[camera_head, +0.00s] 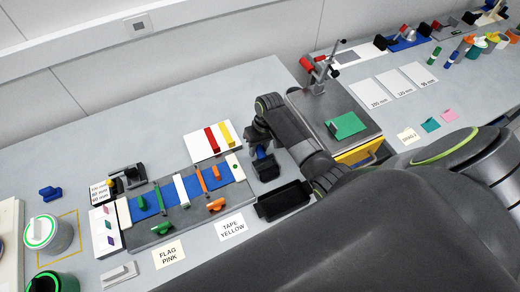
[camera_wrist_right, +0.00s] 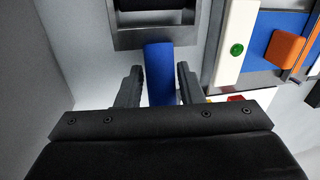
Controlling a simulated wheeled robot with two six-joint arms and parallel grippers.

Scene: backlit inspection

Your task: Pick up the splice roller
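The splice roller has a blue handle (camera_head: 262,153), seen just under my right gripper (camera_head: 260,143). In the right wrist view the blue handle (camera_wrist_right: 160,72) lies between the two dark fingers of my right gripper (camera_wrist_right: 160,68), with narrow gaps on both sides. The fingers are open around it. The handle's far end meets a dark holder (camera_wrist_right: 157,38), where the black roller part is mostly in shadow. In the head view this holder is a small black tray (camera_head: 266,172). My left gripper is not in view.
A splice board (camera_head: 177,225) with blue strip and coloured clips lies left of the holder. A white plate (camera_head: 201,146) with red and yellow bars is behind it. An empty black tray (camera_head: 284,200) lies in front. A drawer unit (camera_head: 345,102) stands right, behind my right arm.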

